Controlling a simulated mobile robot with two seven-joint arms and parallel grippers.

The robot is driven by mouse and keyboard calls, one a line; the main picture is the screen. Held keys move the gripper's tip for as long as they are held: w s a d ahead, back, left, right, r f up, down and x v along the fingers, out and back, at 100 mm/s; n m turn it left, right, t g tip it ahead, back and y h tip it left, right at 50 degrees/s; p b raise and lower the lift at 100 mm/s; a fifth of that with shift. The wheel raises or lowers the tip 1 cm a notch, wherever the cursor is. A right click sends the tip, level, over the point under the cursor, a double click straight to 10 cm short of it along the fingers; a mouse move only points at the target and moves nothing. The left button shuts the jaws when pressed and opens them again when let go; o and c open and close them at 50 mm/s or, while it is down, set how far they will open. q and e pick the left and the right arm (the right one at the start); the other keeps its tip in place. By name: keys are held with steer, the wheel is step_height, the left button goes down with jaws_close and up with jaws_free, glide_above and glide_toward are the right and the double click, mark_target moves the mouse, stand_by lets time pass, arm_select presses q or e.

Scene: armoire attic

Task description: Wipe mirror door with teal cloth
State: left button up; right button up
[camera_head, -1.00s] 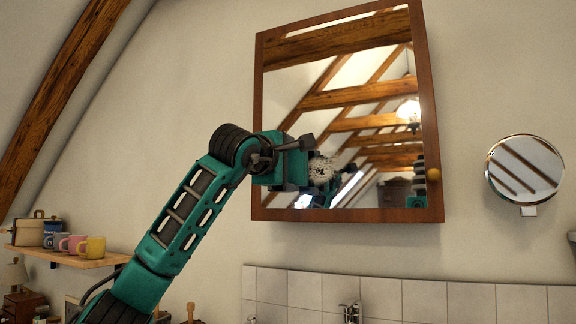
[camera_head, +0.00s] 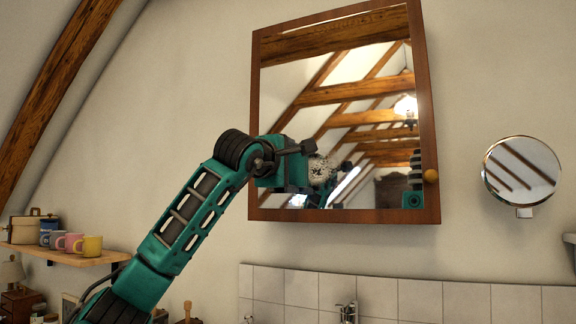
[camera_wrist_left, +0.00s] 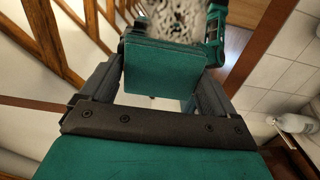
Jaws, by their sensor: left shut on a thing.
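The mirror door (camera_head: 350,100) is a tall mirror in a brown wooden frame on the wall cabinet, with a round yellowish knob (camera_head: 431,176) at its lower right. My left gripper (camera_head: 299,168) is at the lower left of the mirror, shut on the teal cloth (camera_wrist_left: 165,68), which looks like a thick folded pad between the fingers. A whitish speckled patch (camera_head: 322,172) shows at the mirror just right of the gripper; it also shows beyond the cloth in the left wrist view (camera_wrist_left: 180,22). I cannot tell whether the cloth touches the glass. My right gripper is out of view.
A round mirror (camera_head: 521,171) is mounted on the wall to the right. A wooden shelf (camera_head: 75,256) with several mugs is at the left. Tiles (camera_head: 300,288) and a tap (camera_head: 347,311) are below the cabinet. The mirror reflects beams and a lamp.

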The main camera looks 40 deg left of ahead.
mark_target(310, 168)
arm_select(q)
steer(key=shift+w+d+p, duration=0.2)
steer(key=shift+w+d, duration=0.05)
steer(key=shift+d, duration=0.65)
steer(key=shift+w+d+p, duration=0.2)
steer(key=shift+w+d, duration=0.05)
steer(key=shift+d, duration=0.65)
steer(key=shift+w+d+r+p, duration=0.1)
steer(key=shift+w+d+p, duration=0.2)
steer(key=shift+d, duration=0.55)
steer(key=shift+w+d+f+p, duration=0.1)
steer(key=shift+w+d+p, duration=0.15)
steer(key=shift+d, duration=0.55)
steer(key=shift+w+d+r+p, duration=0.1)
steer(key=shift+w+d+p, duration=0.2)
steer(key=shift+d, duration=0.55)
steer(key=shift+w+d, duration=0.25)
steer(key=shift+d, duration=0.6)
steer(key=shift+s+a, duration=0.35)
steer(key=shift+a, duration=0.8)
steer(key=shift+s+a, duration=0.35)
steer(key=shift+a, duration=0.85)
steer(key=shift+s+a, duration=0.35)
steer(key=shift+a, duration=0.8)
steer(key=a, duration=0.1)
steer(key=s+a, duration=0.1)
steer(key=a, duration=0.1)
steer(key=shift+a, duration=0.2)
steer(key=shift+s, duration=0.1)
